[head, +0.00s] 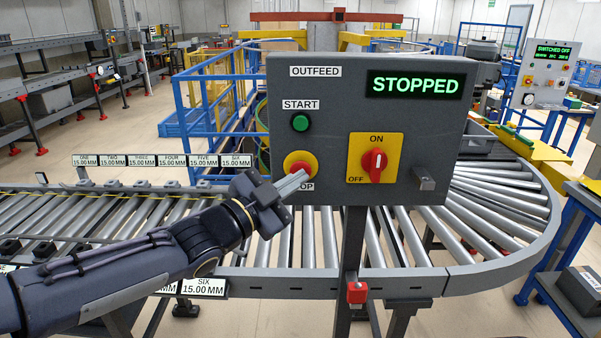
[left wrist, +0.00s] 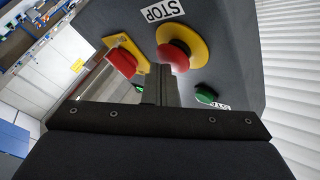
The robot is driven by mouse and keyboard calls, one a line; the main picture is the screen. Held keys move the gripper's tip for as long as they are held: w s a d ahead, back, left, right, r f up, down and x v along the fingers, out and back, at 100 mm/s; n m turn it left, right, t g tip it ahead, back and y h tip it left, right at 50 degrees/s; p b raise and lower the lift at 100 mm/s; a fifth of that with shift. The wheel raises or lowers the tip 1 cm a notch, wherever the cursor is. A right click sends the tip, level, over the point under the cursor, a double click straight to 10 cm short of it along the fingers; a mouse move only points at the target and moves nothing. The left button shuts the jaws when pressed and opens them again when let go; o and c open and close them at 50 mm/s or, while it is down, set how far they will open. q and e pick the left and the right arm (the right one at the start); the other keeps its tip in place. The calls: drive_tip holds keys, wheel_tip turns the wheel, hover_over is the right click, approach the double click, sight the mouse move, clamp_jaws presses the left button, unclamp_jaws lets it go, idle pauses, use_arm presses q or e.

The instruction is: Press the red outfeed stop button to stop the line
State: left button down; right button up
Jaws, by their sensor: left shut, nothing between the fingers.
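The grey outfeed panel (head: 450,140) stands in front of me, and its display (head: 416,84) reads STOPPED in green. The red stop button (head: 300,168) sits on a yellow disc at the panel's lower left, partly behind my gripper; it also shows in the left wrist view (left wrist: 174,57). My left gripper (head: 305,178) is shut and empty, its fingertips at the lower edge of the button. I cannot tell whether they touch it. The fingers cover part of the STOP label in the head view. My right gripper is not in view.
A green start button (head: 300,122) is above the stop button. A red rotary switch (head: 375,165) on a yellow plate is to its right. A roller conveyor (head: 262,250) runs behind and below the panel, curving at right (head: 520,210). The panel stands on a grey post (head: 351,245).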

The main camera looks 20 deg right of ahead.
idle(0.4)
use_arm(q)
drive_tip(key=shift+s+a+b, duration=0.25)
drive_tip(key=shift+s+b, duration=0.4)
drive_tip(key=shift+s, duration=0.2)
drive_tip(key=s+b, duration=0.1)
drive_tip(key=s, duration=0.1)
drive_tip(key=s+a+b, duration=0.1)
drive_tip(key=s, duration=0.1)
drive_tip(key=shift+s+a, duration=0.2)
drive_tip(key=shift+s, duration=0.2)
